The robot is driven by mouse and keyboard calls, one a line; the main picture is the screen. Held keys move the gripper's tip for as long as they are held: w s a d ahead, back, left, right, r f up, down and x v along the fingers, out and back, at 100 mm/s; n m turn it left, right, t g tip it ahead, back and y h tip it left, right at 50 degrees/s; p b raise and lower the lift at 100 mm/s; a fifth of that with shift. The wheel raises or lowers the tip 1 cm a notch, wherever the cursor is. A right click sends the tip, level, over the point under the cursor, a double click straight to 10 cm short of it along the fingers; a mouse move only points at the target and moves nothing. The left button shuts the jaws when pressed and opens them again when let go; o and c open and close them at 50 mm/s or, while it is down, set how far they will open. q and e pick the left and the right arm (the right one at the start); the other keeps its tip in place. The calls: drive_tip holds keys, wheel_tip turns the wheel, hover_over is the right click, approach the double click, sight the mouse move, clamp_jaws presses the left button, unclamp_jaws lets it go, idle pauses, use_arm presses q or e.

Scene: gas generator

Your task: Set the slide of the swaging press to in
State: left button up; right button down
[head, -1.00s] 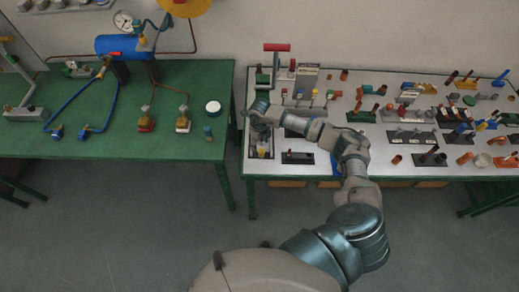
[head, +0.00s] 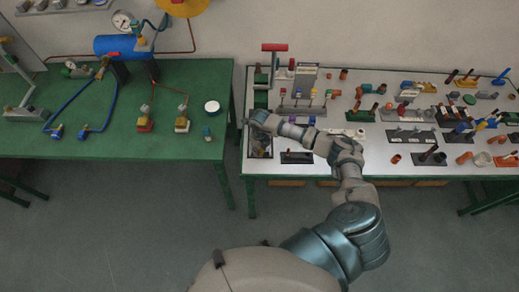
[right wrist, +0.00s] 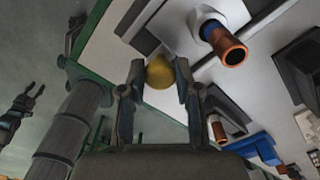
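My right gripper (head: 250,121) is at the left end of the white-topped table, over a small dark-based fixture (head: 261,154) near the front corner. In the right wrist view the right gripper (right wrist: 160,72) has its fingers on both sides of a round yellow knob (right wrist: 160,75), seemingly touching it. What the knob is fixed to is hidden. I cannot make out for sure which part is the press slide. My left gripper (right wrist: 24,105) shows at the left edge of the right wrist view, fingers apart and empty; the head view does not show it.
A red-handled device (head: 275,48) stands behind my gripper. A copper-ended tube (right wrist: 232,54) is close to the right finger. Several fixtures and copper pieces fill the white table (head: 350,153) to the right. A green table (head: 130,160) stands left, across a narrow gap.

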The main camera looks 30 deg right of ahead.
drive_tip(key=shift+d+f, duration=0.2)
drive_tip(key=w+b, duration=0.1)
drive_tip(key=w+d+b, duration=0.1)
drive_tip(key=w+b, duration=0.1)
drive_tip(key=w+d+b, duration=0.1)
drive_tip(key=b, duration=0.1)
drive_tip(key=shift+w+d+f, duration=0.2)
drive_tip(key=shift+f, duration=0.1)
drive_tip(key=shift+w+d+r+b, duration=0.2)
drive_tip(key=shift+w+d+b, duration=0.1)
drive_tip(key=shift+w+b, duration=0.25)
use_arm(q)
wheel_tip(320, 180, down, 6)
drive_tip(key=d, duration=0.1)
drive_tip(key=shift+s, duration=0.35)
use_arm(e)
drive_tip(key=shift+d+r, duration=0.1)
drive_tip(key=c, duration=0.8)
unclamp_jaws()
drive_tip(key=shift+d, duration=0.1)
use_arm(q)
drive_tip(key=shift+w, duration=0.1)
use_arm(e)
drive_tip(key=shift+w, duration=0.1)
drive_tip(key=shift+d, duration=0.1)
